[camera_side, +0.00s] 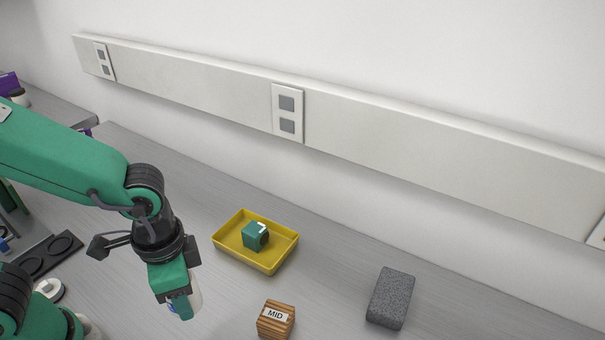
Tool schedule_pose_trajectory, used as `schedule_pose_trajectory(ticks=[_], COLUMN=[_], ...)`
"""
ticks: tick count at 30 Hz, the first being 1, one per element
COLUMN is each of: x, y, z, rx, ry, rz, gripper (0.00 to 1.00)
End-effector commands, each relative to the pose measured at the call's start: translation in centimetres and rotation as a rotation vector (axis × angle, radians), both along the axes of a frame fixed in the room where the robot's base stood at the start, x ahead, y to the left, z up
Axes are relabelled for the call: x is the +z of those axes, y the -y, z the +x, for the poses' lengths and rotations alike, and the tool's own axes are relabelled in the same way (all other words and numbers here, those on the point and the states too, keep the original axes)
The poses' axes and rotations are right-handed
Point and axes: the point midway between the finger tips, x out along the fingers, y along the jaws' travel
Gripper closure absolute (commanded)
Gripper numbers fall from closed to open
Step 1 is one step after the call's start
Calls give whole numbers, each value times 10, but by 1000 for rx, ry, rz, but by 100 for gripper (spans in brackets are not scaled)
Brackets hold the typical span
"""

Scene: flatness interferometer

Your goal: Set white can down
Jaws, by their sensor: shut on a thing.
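My gripper (180,305) points down at the lower left of the middle, left of the yellow tray. It is shut on the white can (195,294), which shows only as a pale strip with a bit of blue beside and behind the green finger. Most of the can is hidden by the gripper. I cannot tell whether the can's bottom touches the grey bench top (335,290).
A yellow tray (264,268) holds a green block (255,236). A wooden block marked MID (275,319) stands to the right of my gripper. A dark grey speckled block (390,298) lies farther right. Bare bench lies between them. A wall with a socket rail (200,80) runs behind.

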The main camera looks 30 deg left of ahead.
Motion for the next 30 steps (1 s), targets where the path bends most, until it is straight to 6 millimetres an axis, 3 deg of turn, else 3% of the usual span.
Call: schedule_pose_trajectory(ticks=[7,14,23,30], x=[7,21,42,57], y=[-4,-18,-58,-103], z=[22,65,130,174], rx=[54,162,329,459], ry=[-1,1,1,0], rz=[1,-1,-1,0], gripper=[79,79,79,79])
